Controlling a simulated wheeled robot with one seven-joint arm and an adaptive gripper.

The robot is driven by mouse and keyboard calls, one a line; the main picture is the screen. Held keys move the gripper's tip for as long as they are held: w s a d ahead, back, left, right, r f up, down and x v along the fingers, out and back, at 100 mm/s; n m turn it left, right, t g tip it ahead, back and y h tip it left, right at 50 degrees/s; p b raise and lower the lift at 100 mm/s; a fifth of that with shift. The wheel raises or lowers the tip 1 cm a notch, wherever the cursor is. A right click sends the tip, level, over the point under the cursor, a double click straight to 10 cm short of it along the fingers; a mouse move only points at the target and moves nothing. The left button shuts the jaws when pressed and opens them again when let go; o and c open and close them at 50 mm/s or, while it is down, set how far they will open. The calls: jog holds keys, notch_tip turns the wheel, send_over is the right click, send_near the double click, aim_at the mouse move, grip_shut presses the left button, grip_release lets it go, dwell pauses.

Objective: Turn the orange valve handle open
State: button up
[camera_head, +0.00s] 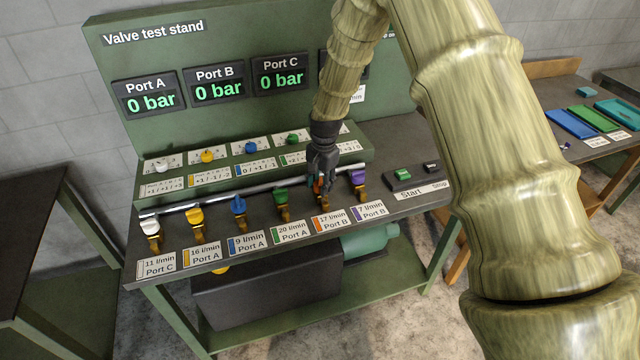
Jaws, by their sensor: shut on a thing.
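The orange valve handle (318,187) is on the front pipe of the valve test stand, above the label "17 l/min Port B" (330,220). It is mostly hidden by my gripper. My gripper (319,184) reaches down from above and is shut on the orange handle. Its fingers and the handle's exact angle are hard to make out. The brass valve body (322,200) shows just below.
Green (281,197) and purple (357,177) valve handles stand close on either side. Blue, yellow and white handles follow to the left along the pipe (220,200). Ports A, B and C read 0 bar. A Start/Stop box (418,176) is at right.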

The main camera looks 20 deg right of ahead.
jog(key=n, duration=0.4)
jog(key=shift+d+r+n+b, duration=0.1)
jog(key=shift+n+b, duration=0.2)
dwell(0.3)
jog(key=o, duration=1)
jog(key=r, duration=0.8)
jog(key=d+r, duration=0.1)
jog(key=r, duration=0.3)
jog(key=shift+s, duration=0.25)
jog(key=shift+f, duration=0.1)
